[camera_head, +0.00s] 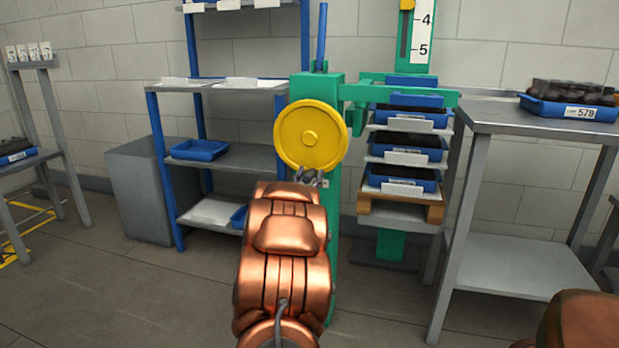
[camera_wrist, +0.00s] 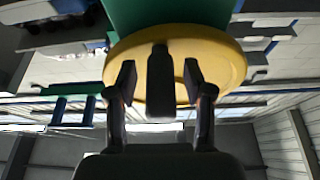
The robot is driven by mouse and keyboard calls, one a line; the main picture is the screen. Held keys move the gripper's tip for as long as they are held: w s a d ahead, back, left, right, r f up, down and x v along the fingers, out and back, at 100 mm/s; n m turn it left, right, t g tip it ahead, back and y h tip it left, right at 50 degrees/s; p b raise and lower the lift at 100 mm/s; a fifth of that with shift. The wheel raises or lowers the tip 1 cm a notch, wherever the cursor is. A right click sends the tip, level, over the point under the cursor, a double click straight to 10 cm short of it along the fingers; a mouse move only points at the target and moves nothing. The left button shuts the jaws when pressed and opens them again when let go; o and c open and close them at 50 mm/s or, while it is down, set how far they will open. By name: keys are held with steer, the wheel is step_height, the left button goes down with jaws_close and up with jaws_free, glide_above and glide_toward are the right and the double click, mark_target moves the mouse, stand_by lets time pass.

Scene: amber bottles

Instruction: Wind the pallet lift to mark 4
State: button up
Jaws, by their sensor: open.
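The pallet lift is a green frame (camera_head: 333,220) with a yellow handwheel (camera_head: 310,136), which also shows in the wrist view (camera_wrist: 225,65). My gripper (camera_head: 312,178) is at the wheel's lower rim. In the wrist view my gripper (camera_wrist: 158,88) is open, with one finger on each side of a dark handle (camera_wrist: 160,70) that stands out from the wheel. Contact with the handle cannot be told. A scale (camera_head: 424,35) shows marks 4 and 5. A yellow pointer (camera_head: 407,4) is above mark 4, near the picture's top edge. The wooden pallet (camera_head: 400,210) carries stacked blue trays (camera_head: 409,146).
A steel table (camera_head: 480,115) with a blue tray of dark items (camera_head: 568,108) stands at the right. A blue-posted shelf (camera_head: 240,155) and a grey cabinet (camera_head: 140,190) stand to the left. The floor at front left is clear.

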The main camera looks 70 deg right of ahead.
jaws_close()
stand_by(0.3)
stand_by(0.3)
